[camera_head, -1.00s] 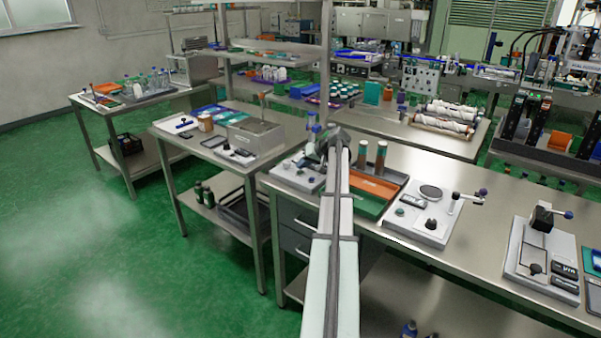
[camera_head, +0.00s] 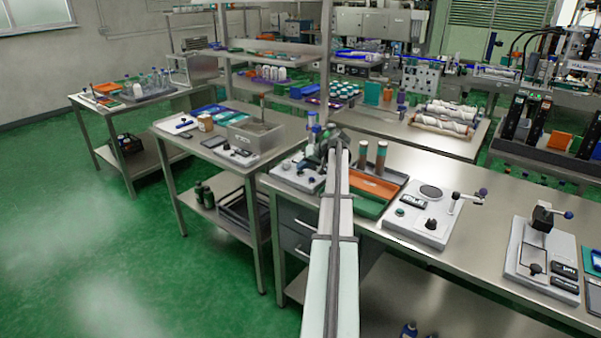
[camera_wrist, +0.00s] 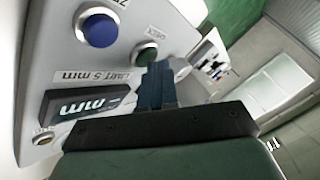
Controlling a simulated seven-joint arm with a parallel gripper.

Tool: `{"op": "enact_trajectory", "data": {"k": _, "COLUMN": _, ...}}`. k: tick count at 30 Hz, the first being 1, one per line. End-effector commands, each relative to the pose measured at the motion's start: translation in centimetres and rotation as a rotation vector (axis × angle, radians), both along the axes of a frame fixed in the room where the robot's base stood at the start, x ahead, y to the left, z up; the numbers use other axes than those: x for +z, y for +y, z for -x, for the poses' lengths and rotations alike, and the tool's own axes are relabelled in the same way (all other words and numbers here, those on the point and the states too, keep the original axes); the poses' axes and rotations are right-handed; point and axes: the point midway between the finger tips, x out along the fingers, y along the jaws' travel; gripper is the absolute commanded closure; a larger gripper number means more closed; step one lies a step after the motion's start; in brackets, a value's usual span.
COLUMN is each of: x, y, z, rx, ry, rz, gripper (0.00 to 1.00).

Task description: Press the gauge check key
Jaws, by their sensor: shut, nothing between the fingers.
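The check key is a green round button (camera_wrist: 145,54) in a metal ring, beside a "CHECK" label on a light grey gauge panel (camera_wrist: 110,60) in the wrist view. My gripper (camera_wrist: 158,68) is shut and empty. Its dark fingertips overlap the green key's lower right edge in that view; I cannot tell whether they touch it. A blue button (camera_wrist: 97,27) sits to the left, higher in the picture. A dark display (camera_wrist: 85,105) reading "mm" lies below. In the head view, my arm partly hides the gauge unit (camera_head: 290,178).
Right of my arm in the head view stand an orange and green tray (camera_head: 370,188) with two tubes and another device plate (camera_head: 425,215).

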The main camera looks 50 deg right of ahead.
Motion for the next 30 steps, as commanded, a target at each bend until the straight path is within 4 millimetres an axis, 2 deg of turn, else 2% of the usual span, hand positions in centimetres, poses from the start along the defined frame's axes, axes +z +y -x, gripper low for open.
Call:
{"op": "enact_trajectory", "data": {"k": 15, "x": -0.1, "y": 0.0, "z": 0.0, "rx": 0.001, "ry": 0.001, "rz": 0.0, "gripper": 1.0}}
{"op": "enact_trajectory", "data": {"k": 30, "x": 1.5, "y": 0.0, "z": 0.0, "rx": 0.0, "ry": 0.001, "rz": -0.001, "gripper": 1.0}}
